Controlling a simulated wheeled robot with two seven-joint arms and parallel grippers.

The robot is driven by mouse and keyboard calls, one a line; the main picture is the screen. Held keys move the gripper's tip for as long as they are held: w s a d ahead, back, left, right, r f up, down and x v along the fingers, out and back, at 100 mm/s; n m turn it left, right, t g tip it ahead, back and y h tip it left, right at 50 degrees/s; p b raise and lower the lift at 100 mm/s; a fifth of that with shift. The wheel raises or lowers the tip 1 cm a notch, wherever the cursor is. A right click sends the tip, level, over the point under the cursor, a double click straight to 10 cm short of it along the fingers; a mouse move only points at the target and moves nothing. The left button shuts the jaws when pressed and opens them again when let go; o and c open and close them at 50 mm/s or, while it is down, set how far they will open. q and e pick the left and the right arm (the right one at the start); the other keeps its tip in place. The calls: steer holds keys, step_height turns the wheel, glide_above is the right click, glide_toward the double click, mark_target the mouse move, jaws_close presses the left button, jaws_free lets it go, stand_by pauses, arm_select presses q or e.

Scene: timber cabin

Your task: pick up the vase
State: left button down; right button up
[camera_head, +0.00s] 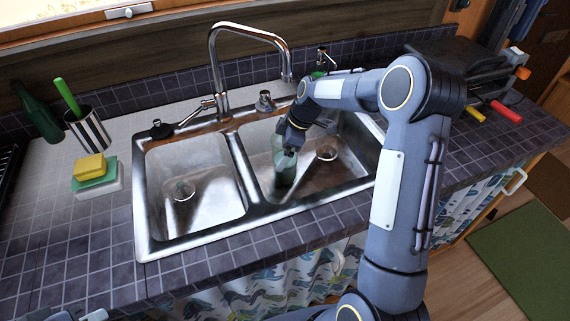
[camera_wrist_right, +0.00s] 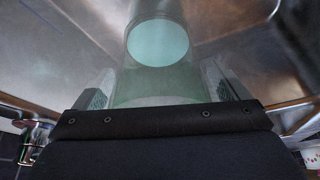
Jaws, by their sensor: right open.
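The vase (camera_head: 284,168) is a pale green, see-through glass vessel standing in the right sink basin (camera_head: 262,150). My right gripper (camera_head: 291,143) reaches down over it from above, and my wrist hides its upper part. In the right wrist view the vase (camera_wrist_right: 158,85) lies between the two open fingers, one on each side. I cannot tell whether either finger touches the glass. Only a small part of my left gripper (camera_head: 88,316) shows at the bottom left edge, and its jaws are not clear.
A chrome faucet (camera_head: 217,65) rises behind the basins. The left basin (camera_head: 195,180) is empty. A yellow sponge (camera_head: 89,167), a striped cup (camera_head: 90,132) and a green bottle (camera_head: 40,117) stand left. A dark rack (camera_head: 480,70) stands at the right.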

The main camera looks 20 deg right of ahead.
jaws_close()
steer(key=shift+w+r, duration=0.1)
stand_by(0.5)
